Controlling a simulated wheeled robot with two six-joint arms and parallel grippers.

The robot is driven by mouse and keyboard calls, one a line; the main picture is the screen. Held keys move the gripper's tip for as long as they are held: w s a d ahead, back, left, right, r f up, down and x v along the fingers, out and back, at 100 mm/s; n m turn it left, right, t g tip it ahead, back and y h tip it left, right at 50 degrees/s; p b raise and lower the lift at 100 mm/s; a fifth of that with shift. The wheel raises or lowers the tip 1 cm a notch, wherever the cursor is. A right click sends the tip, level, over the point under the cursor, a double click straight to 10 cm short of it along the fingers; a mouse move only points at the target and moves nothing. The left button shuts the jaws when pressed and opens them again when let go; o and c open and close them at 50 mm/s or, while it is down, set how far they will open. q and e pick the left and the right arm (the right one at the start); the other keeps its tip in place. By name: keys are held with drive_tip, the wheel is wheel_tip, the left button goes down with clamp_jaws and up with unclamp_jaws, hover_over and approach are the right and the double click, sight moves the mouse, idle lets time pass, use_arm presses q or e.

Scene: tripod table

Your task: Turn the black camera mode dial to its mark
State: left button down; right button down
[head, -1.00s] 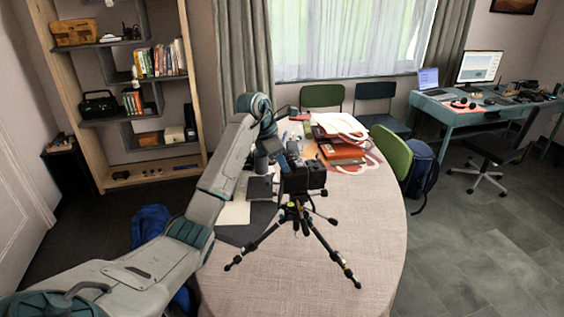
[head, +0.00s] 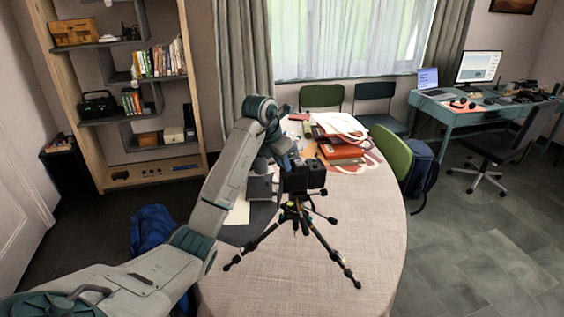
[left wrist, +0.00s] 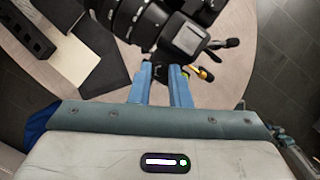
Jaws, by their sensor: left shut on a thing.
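A black camera (head: 303,178) is mounted on a black tripod (head: 329,247) that stands on the round table (head: 330,215). In the left wrist view the camera (left wrist: 180,38) is at the top, with its lens (left wrist: 130,18) toward the upper left. My left gripper (head: 288,163) is at the camera's left side in the head view. In the left wrist view its two blue fingers (left wrist: 160,72) reach the camera and are shut on a small dark part between the tips, the mode dial. The dial and its mark are mostly hidden by the fingers. My right gripper is out of view.
Books and papers (head: 340,140) lie on the table behind the camera. A dark mat (head: 243,230) and a pale sheet (head: 237,212) lie left of the tripod. The front right of the table is clear. A green chair (head: 396,152) stands at the right edge.

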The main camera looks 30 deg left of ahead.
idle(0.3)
use_arm(q)
drive_tip(key=c, duration=1.3)
unclamp_jaws()
drive_tip(key=shift+c, duration=0.2)
drive_tip(key=shift+a, duration=0.1)
